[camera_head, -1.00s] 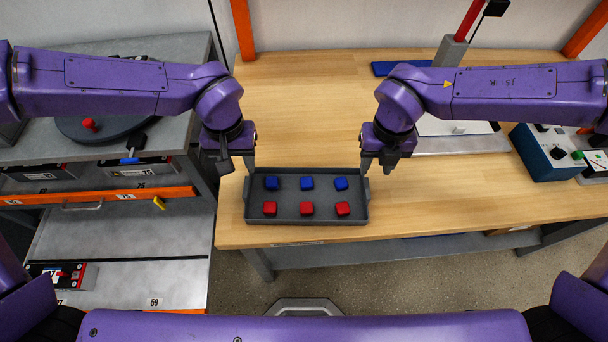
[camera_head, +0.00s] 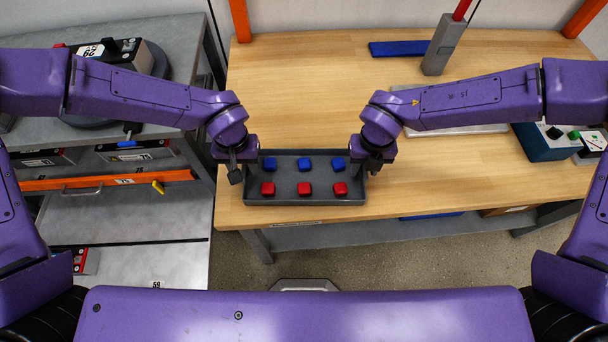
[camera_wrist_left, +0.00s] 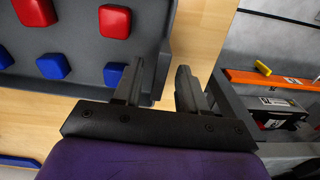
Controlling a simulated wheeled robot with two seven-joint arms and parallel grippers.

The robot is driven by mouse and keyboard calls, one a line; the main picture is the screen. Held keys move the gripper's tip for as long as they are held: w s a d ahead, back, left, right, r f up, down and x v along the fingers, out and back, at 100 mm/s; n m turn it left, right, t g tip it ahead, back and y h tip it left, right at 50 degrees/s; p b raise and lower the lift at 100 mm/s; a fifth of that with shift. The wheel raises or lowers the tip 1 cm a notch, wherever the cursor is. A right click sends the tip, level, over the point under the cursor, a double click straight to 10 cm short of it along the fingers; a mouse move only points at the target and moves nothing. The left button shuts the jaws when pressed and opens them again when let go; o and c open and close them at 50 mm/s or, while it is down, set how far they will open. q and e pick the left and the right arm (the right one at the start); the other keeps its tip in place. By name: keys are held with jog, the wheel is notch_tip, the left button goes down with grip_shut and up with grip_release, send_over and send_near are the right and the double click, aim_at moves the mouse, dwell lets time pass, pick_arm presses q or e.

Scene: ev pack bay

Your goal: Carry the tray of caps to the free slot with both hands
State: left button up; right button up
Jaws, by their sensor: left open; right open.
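A dark grey tray (camera_head: 306,201) lies on the wooden bench near its front edge. It holds a back row of blue caps (camera_head: 304,164) and a front row of red caps (camera_head: 304,189). My left gripper (camera_head: 238,172) is open at the tray's left end, and my right gripper (camera_head: 374,168) is open at its right end. In the left wrist view the fingers of my left gripper (camera_wrist_left: 158,88) stand apart, with the tray's end wall (camera_wrist_left: 166,45) reaching between them. The right fingertips are mostly hidden, so I cannot tell whether they touch the tray.
The wooden bench (camera_head: 300,90) is clear behind the tray. A grey post (camera_head: 438,50) and a blue flat piece (camera_head: 398,48) stand at the back. A dark control box (camera_head: 545,143) is at the right. A grey rack with an orange rail (camera_head: 100,181) stands left, across a gap.

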pick_arm(q)
jog(key=shift+f, duration=0.45)
pick_arm(e)
jog(key=shift+f, duration=0.4)
pick_arm(q)
grip_shut()
pick_arm(e)
grip_shut()
pick_arm(q)
jog(key=shift+r, duration=0.1)
pick_arm(e)
jog(key=shift+r, duration=0.1)
